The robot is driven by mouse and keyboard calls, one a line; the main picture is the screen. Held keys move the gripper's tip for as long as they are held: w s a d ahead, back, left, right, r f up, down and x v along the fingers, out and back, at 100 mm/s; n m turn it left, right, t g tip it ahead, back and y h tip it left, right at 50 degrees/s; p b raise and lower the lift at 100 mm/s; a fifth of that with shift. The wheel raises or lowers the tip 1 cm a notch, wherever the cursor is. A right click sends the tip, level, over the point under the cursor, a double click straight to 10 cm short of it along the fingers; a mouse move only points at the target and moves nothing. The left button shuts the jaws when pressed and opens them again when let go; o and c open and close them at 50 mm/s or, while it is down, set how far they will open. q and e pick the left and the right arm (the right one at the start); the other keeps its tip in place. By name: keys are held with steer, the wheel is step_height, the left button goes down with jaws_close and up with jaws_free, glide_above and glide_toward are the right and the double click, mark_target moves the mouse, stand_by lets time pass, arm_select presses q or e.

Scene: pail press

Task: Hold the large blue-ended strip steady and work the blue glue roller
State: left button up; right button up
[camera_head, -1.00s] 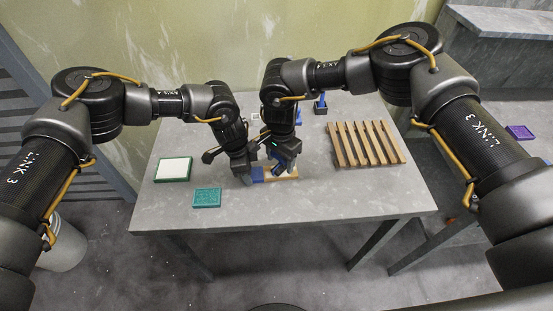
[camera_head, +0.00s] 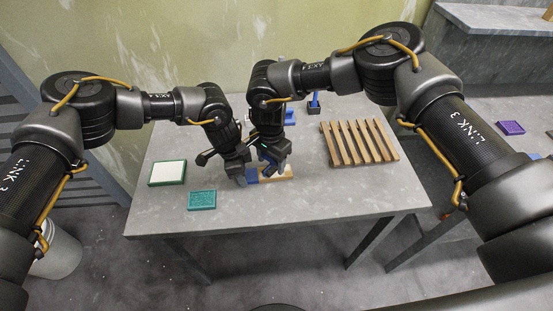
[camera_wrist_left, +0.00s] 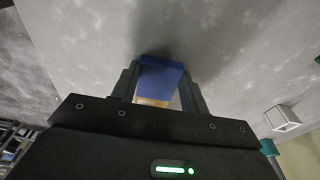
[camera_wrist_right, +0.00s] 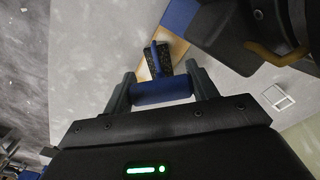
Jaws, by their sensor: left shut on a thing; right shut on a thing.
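The large strip is pale wood (camera_head: 284,175) with a blue end (camera_head: 252,178), lying on the grey table. My left gripper (camera_head: 240,180) is shut on the blue end, which fills its jaws in the left wrist view (camera_wrist_left: 160,78). My right gripper (camera_head: 267,168) is shut on the blue handle of the glue roller (camera_wrist_right: 162,92). The roller's dark, speckled head (camera_wrist_right: 156,62) is over the wooden part of the strip, close to the blue end; I cannot tell whether it touches. In the head view the grippers hide much of the strip and roller.
A slatted wooden rack (camera_head: 340,150) stands at right on the table (camera_head: 300,204). A white pad with a green border (camera_head: 167,173) and a teal block (camera_head: 202,200) lie at left. A blue tool (camera_head: 314,104) stands at the back.

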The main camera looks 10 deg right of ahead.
steer(key=shift+s+a+f, duration=0.1)
stand_by(0.3)
steer(key=shift+d, duration=1.35)
steer(key=shift+a+r, duration=0.1)
steer(key=shift+r, duration=0.1)
step_height(320, 180, up, 4)
steer(key=shift+f, duration=0.1)
steer(key=shift+f, duration=0.1)
steer(key=shift+w+f, duration=0.2)
steer(key=shift+f, duration=0.9)
steer(key=shift+f, duration=0.8)
